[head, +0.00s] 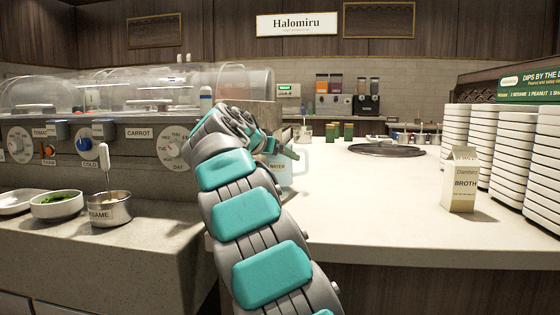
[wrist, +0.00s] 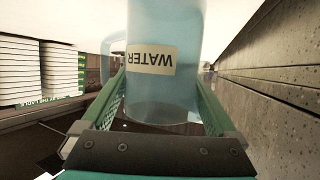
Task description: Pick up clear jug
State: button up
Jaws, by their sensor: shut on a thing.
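The clear jug (wrist: 165,92) is bluish and see-through, with a "WATER" label. In the wrist view it stands between the two fingers of my gripper (wrist: 160,105), which is shut on it. The jug's picture is upside down in that view, with its label inverted. In the head view the jug (head: 278,172) shows partly behind my gripper (head: 280,148), at the left end of the pale counter. My arm hides much of it there. I cannot tell whether its base touches the counter.
A broth carton (head: 460,180) and stacks of white plates (head: 515,150) stand at the right. A dark round tray (head: 387,150) lies farther back. A sesame pot (head: 110,208) and bowls (head: 57,206) sit on the left counter. The pale counter's middle (head: 370,200) is clear.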

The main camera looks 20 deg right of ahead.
notch_tip(320, 180, up, 8)
jog(key=p, duration=0.4)
jog(key=shift+r, duration=0.25)
